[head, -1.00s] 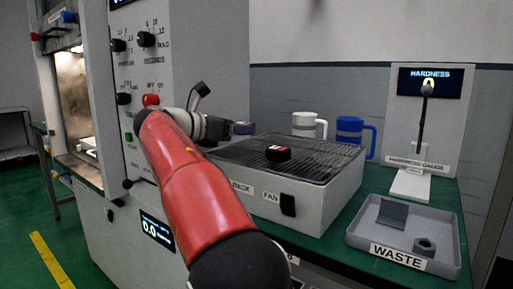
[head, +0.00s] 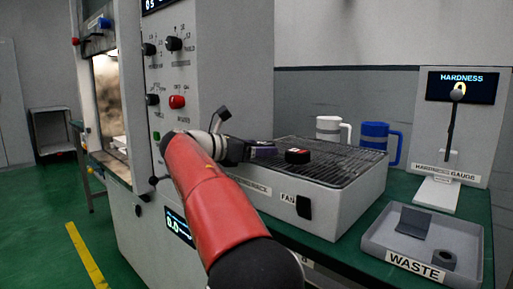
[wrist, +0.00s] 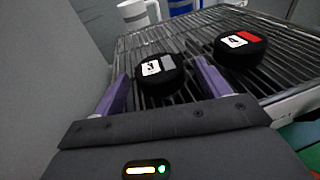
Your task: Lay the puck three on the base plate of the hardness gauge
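Puck three (wrist: 160,76), black with a white label reading 3, lies on the wire rack in the wrist view. My gripper (wrist: 163,82) is open, with one purple finger on each side of this puck and a gap visible at both sides. In the head view my gripper (head: 264,150) is low over the left part of the rack, and puck three cannot be made out there. The hardness gauge (head: 458,125) stands at the far right with its display at 0. Its white base plate (head: 437,194) looks bare.
Puck four (wrist: 240,48), with a red mark, lies on the rack (head: 350,165) right of my gripper; it also shows in the head view (head: 297,156). A white mug (head: 328,128) and a blue mug (head: 374,135) stand behind. The waste tray (head: 415,265) is in front of the gauge.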

